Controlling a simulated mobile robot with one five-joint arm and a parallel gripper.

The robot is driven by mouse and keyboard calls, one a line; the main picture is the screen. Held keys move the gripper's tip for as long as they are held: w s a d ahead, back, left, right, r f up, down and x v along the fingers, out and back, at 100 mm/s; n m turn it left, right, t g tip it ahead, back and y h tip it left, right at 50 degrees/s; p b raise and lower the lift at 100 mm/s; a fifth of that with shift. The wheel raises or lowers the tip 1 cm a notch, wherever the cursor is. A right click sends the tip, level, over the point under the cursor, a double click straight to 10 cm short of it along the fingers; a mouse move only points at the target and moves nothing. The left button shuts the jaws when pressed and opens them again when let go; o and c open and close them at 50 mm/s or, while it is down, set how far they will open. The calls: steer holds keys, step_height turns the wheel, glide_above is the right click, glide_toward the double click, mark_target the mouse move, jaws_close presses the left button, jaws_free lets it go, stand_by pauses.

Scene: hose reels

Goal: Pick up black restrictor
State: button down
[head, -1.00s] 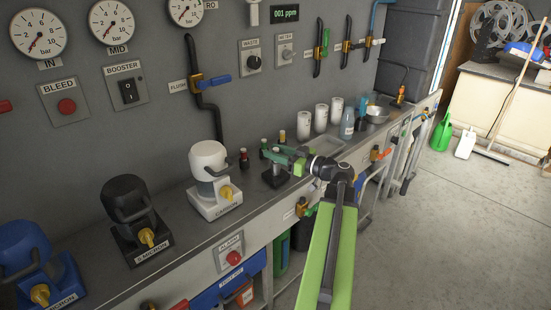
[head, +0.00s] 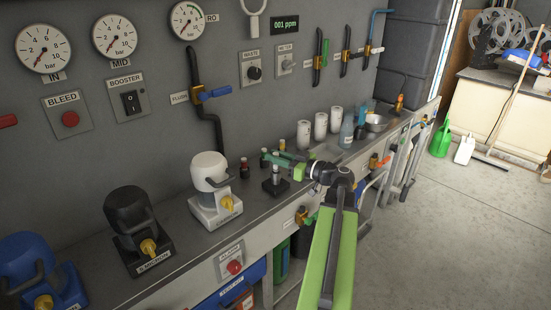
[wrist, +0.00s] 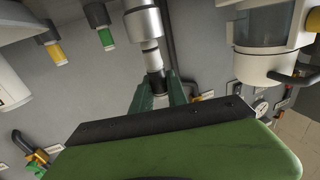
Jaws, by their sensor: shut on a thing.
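The black restrictor (wrist: 155,84) shows in the wrist view as a short black piece between the two green fingers of my gripper (wrist: 158,95). My gripper is shut on it. Directly beyond it in line are a pale section and a wider silver cylinder (wrist: 143,25); I cannot tell whether these are joined to it. In the head view, my gripper (head: 280,160) is at the top of a grey post on a small black base (head: 275,189) on the bench. The restrictor itself is mostly hidden there by the fingers.
A white filter housing (head: 210,178) is left, and white cups (head: 304,135) and a sink are right. The wall with gauges rises behind.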

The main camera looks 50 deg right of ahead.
step_height(320, 180, up, 3)
steer(key=shift+f+p, duration=0.1)
steer(key=shift+p, duration=0.65)
steer(key=s+d+r+p, duration=0.4)
steer(key=d+r+p, duration=0.2)
steer(key=d, duration=0.5)
